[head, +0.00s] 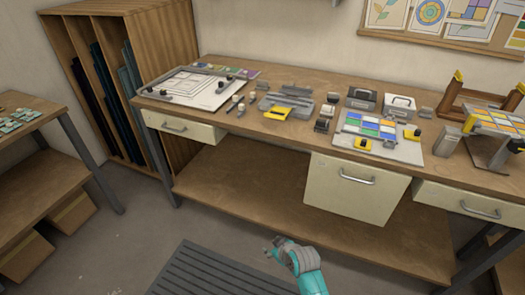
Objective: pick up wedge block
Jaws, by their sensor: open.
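My gripper (269,250) is grey on a teal arm, low in the head view, over the floor in front of the workbench. It is open, and I see nothing held in it. It is well apart from the things on the bench. No piece is clearly recognisable as the wedge block at this size.
The workbench (235,128) holds a white drawing board (198,86), a grey tray (272,103), a yellow tool (290,110), a coloured glass panel (350,126) and two grey boxes. A wooden rack (150,60) stands left. A dark floor mat (215,272) lies beside my gripper. The lower shelf (270,185) is bare.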

